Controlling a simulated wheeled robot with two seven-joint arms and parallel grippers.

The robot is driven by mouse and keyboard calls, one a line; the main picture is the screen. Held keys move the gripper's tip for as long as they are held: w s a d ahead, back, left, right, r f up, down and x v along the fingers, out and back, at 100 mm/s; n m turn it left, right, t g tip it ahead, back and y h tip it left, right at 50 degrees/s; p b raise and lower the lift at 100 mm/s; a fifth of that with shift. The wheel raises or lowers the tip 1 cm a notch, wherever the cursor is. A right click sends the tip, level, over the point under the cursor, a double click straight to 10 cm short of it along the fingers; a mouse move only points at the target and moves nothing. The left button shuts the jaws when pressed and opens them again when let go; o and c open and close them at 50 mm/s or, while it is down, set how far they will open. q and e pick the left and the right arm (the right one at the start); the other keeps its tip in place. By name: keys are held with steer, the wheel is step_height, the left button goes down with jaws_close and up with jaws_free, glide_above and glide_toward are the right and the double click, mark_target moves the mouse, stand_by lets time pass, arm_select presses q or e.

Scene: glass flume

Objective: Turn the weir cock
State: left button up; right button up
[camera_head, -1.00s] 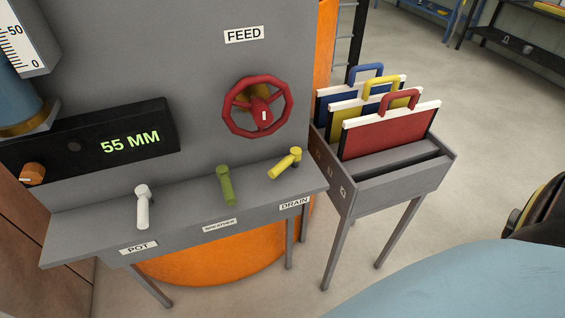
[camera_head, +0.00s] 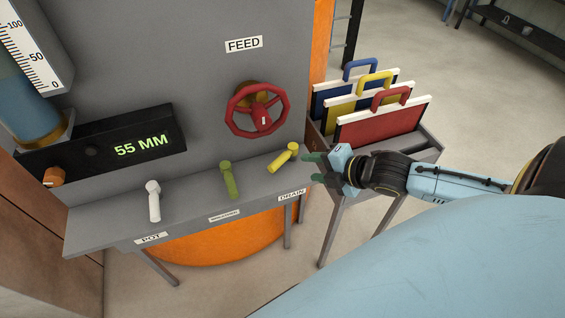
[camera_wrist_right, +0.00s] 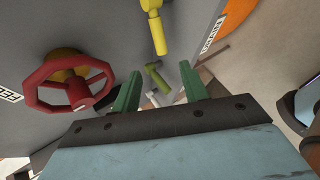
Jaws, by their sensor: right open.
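Three lever cocks stand on a grey ledge (camera_head: 190,195): white (camera_head: 153,200) by the POT label, green (camera_head: 229,180) by a label too small to read now, and yellow (camera_head: 284,157) by the DRAIN label. No label reading weir shows. My right gripper (camera_head: 312,168) is open and empty, just right of the ledge's end and apart from the yellow cock. In the right wrist view, the yellow cock (camera_wrist_right: 157,32) is ahead of the open green fingers (camera_wrist_right: 160,78); the green cock (camera_wrist_right: 157,77) and white cock (camera_wrist_right: 152,98) show between them. My left gripper is out of view.
A red handwheel (camera_head: 257,110) under the FEED label juts from the panel above the yellow cock. A display (camera_head: 100,142) reads 55 MM, with an orange knob (camera_head: 54,177). A grey rack (camera_head: 430,150) of coloured handled boards stands close behind my right arm.

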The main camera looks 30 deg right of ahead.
mark_target(279, 165)
steer(key=b+x, duration=0.1)
steer(key=x, duration=1.1)
steer(key=shift+w+a+f, duration=0.15)
jaws_close()
